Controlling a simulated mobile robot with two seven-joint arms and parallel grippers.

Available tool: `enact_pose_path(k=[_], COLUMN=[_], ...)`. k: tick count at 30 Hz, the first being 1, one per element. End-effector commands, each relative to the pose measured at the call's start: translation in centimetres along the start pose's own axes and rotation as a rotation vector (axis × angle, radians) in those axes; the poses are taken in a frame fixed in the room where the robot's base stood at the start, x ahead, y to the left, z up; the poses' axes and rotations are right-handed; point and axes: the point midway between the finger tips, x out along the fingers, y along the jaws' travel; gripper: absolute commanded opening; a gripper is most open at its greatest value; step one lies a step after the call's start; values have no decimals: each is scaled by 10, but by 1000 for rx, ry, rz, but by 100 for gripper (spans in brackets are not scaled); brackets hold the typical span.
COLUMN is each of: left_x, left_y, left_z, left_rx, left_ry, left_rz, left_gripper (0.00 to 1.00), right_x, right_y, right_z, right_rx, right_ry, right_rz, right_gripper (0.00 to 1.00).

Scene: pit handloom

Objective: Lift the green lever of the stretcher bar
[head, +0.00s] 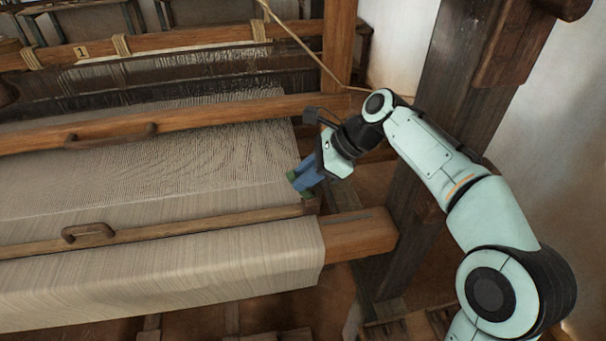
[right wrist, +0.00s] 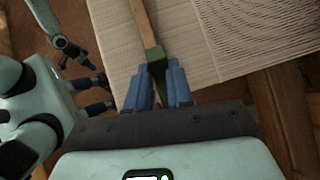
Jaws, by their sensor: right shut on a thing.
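The green lever (right wrist: 155,58) sits at the end of a slim wooden bar (right wrist: 142,20), which I take for the stretcher bar, lying across the pale cloth. In the head view this bar (head: 200,222) runs along the front of the cloth to its right edge. My right gripper (head: 300,184) reaches down there from the right. In the right wrist view its blue fingers (right wrist: 163,85) are shut on the green lever, one on each side. They hide part of it. My left gripper (right wrist: 102,93) shows at the left of that view, its fingers apart and empty.
The woven cloth (head: 150,270) wraps over the front beam, whose bare wooden end (head: 360,235) sticks out right of my gripper. A beam with a handle (head: 220,122) crosses behind. A dark post (head: 440,110) stands behind my right arm.

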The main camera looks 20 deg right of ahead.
Motion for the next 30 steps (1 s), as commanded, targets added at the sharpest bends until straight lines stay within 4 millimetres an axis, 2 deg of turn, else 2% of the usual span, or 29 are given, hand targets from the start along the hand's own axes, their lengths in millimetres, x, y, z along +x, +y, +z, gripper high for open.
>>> enact_pose_path(k=[8,9,11,23,26,30], left_x=[0,0,0,-3,-10,-24], left_y=[0,0,0,2,5,14], left_z=[0,0,0,-2,-6,-16], left_rx=[0,0,0,1,3,8], left_ry=[0,0,0,3,8,21], left_rz=[0,0,0,1,3,8], left_gripper=[48,48,48,48,48,48], right_x=[0,0,0,-5,-17,-42], right_y=[0,0,0,-1,-3,-7], right_z=[1,1,1,5,16,38], right_rx=[-1,-1,-1,-2,-4,-5], right_ry=[-2,-2,-2,-1,-3,-3], right_rz=[0,0,0,0,-3,-5], right_gripper=[0,27,47,47,47,47])
